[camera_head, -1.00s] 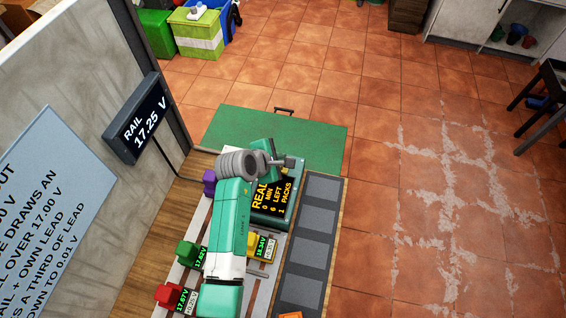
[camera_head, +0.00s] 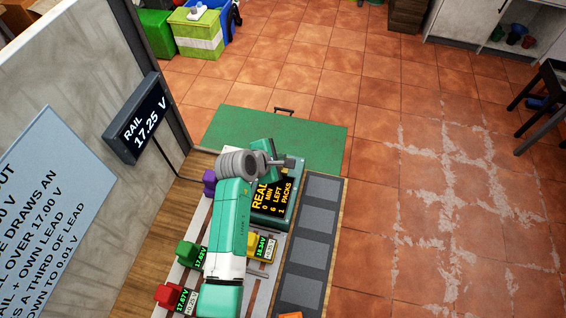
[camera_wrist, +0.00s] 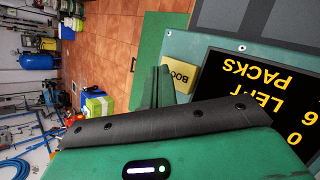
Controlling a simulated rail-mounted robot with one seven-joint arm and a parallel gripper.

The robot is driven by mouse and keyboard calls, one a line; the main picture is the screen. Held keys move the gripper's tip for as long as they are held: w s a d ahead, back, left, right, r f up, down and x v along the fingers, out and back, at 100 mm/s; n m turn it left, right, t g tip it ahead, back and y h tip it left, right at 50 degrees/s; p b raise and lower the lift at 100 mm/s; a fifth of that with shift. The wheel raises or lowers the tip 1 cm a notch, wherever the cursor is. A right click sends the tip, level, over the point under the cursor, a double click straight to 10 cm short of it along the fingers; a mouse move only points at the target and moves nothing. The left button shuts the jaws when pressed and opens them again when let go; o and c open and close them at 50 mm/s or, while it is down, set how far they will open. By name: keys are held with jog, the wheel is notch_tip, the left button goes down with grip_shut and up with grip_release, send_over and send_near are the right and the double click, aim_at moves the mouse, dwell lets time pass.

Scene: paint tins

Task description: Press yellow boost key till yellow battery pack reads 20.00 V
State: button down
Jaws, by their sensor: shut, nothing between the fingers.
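The yellow boost key (camera_wrist: 184,76), with "BOO" showing on it, sits on the green console beside the display in the wrist view. My gripper (camera_wrist: 161,70) is shut and empty, its fingertips right at the key's left edge; I cannot tell whether they touch it. In the head view my wrist covers the key. The yellow battery pack (camera_head: 252,245) stands partly behind my arm, and its green readout (camera_head: 262,246) looks like 18.34 V. The console display (camera_head: 271,196) shows "0 MIN", "6 LEFT" and "1 PACKS", its top line partly covered.
A rail meter (camera_head: 140,122) reads 17.25 V. A green pack (camera_head: 188,252), reading about 17.62 V, and a red pack (camera_head: 170,295), about 17.67 V, stand left of my arm. A purple pack (camera_head: 209,182) is farther back. Empty grey pads (camera_head: 312,222) line the right side.

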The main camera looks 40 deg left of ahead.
jog(key=shift+f, duration=0.15)
jog(key=shift+f, duration=0.3)
jog(key=shift+f, duration=0.4)
dwell(1.0)
jog(key=shift+r+p, duration=0.8)
notch_tip(320, 180, up, 5)
jog(key=p, duration=0.5)
jog(key=shift+r, duration=0.15)
